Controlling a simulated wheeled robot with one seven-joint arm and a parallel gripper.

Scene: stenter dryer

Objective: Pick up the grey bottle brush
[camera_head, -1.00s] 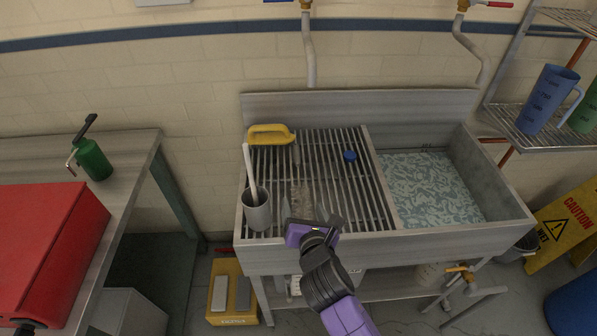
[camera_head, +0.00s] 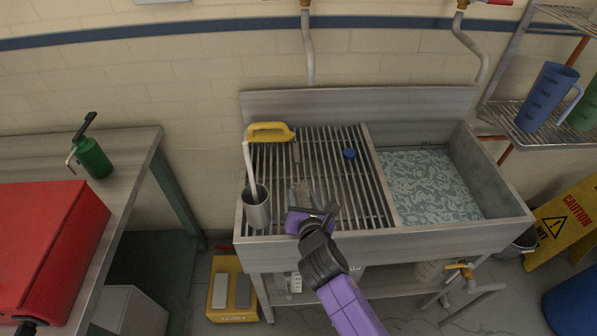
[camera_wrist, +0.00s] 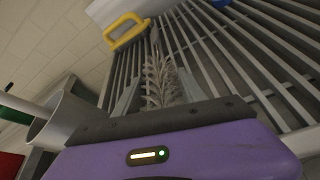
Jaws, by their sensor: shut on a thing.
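The grey bottle brush (camera_wrist: 160,80) shows in the wrist view, its bristles between my two finger plates and its thin tip pointing away toward the back of the rack. My gripper (camera_wrist: 157,92) is shut on it. The part of the brush nearest my palm is hidden by the gripper. In the head view my gripper (camera_head: 311,207) is low over the front of the slatted drain rack, and only a small part of the brush (camera_head: 301,191) shows past it. I cannot tell whether the brush is still touching the slats.
A grey cup (camera_head: 257,213) with a white stick stands just left of my gripper. A yellow-handled tool (camera_head: 269,127) lies at the rack's back left, and a blue round thing (camera_head: 349,154) lies on the slats. The basin (camera_head: 432,190) is to the right.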

